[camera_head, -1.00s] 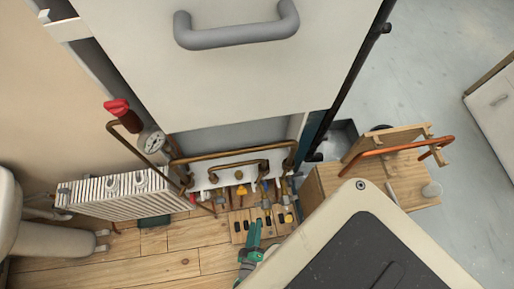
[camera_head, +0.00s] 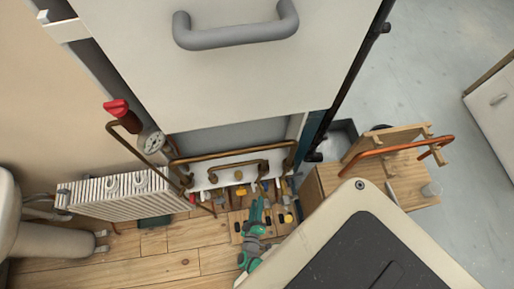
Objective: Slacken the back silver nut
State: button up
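Copper pipes (camera_head: 230,155) run across a white panel (camera_head: 226,179) low on the wall. Small brass, yellow and silver-grey fittings sit below them, including a yellow one (camera_head: 240,191). They are too small to single out the back silver nut for sure, and my gripper may hide part of it. My green gripper (camera_head: 258,200) points up the picture at the right part of this row of fittings, over the wooden board on the floor. Contact with a fitting cannot be made out. The gap between its fingers is too small to read.
A white cabinet with a grey handle (camera_head: 237,36) overhangs the pipes. A red-handled valve and a gauge (camera_head: 154,142) stand at left, above a white radiator (camera_head: 118,194). A wooden box (camera_head: 378,180) with a copper pipe (camera_head: 395,148) stands at right.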

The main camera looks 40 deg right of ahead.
jog(key=shift+c, duration=0.2)
grip_shut()
jog(key=shift+w+a+f+n+h, duration=0.15)
jog(key=shift+f+n+h, duration=0.3)
jog(key=shift+n, duration=0.25)
jog(key=shift+a+f+n+h, duration=0.1)
jog(key=shift+f+n+h, duration=0.5)
jog(key=shift+n, duration=0.5)
jog(key=shift+o, duration=0.2)
grip_release()
jog(key=shift+a, duration=0.2)
